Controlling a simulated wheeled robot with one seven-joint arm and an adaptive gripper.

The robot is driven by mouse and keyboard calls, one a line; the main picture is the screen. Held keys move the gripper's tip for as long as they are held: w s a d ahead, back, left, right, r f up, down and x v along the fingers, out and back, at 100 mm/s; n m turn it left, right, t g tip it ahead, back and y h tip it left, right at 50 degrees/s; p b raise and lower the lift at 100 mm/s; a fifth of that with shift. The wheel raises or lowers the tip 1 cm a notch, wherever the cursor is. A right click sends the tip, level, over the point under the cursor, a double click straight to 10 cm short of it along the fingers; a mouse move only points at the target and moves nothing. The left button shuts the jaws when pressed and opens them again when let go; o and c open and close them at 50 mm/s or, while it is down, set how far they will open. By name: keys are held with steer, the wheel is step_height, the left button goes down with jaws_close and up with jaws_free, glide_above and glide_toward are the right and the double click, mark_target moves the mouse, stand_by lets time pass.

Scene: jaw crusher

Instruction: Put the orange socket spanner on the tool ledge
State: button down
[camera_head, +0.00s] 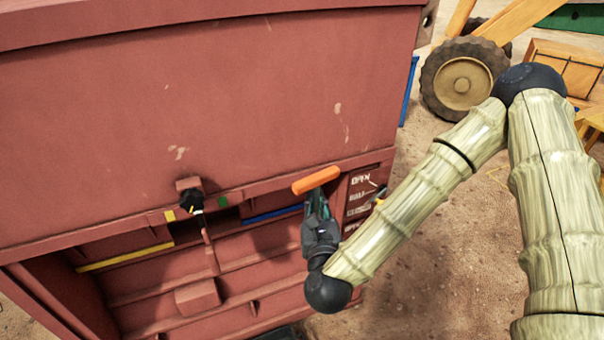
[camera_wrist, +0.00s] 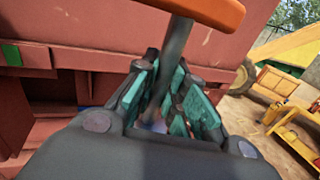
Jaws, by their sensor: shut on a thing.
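The orange socket spanner (camera_head: 316,180) has an orange crossbar handle and a grey shaft. My gripper (camera_head: 318,203) is shut on its shaft, just below the handle, in front of the red crusher body. In the wrist view the handle (camera_wrist: 212,9) crosses the top, and the shaft runs down between the green-padded fingers of my gripper (camera_wrist: 172,88). The lower end of the spanner is hidden by the gripper. The red crusher front has recessed shelves, one edged by a yellow strip (camera_head: 125,258) and one by a blue strip (camera_head: 272,215). Which part is the tool ledge I cannot tell.
A black knob-like part (camera_head: 192,202) sticks out left of my gripper, near a green square (camera_head: 223,202). A panel with white lettering (camera_head: 361,194) is close on the right. A wheeled machine (camera_head: 463,82) stands behind on sandy ground.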

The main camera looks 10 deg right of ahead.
steer(key=s+d+f, duration=0.1)
steer(key=d+f, duration=0.2)
steer(key=f, duration=0.7)
steer(key=s+d+f+y, duration=0.1)
steer(key=s+d+f, duration=0.1)
steer(key=f, duration=0.9)
steer(key=shift+s+d+n, duration=0.15)
steer(key=shift+d+n, duration=0.15)
steer(key=shift+d, duration=0.45)
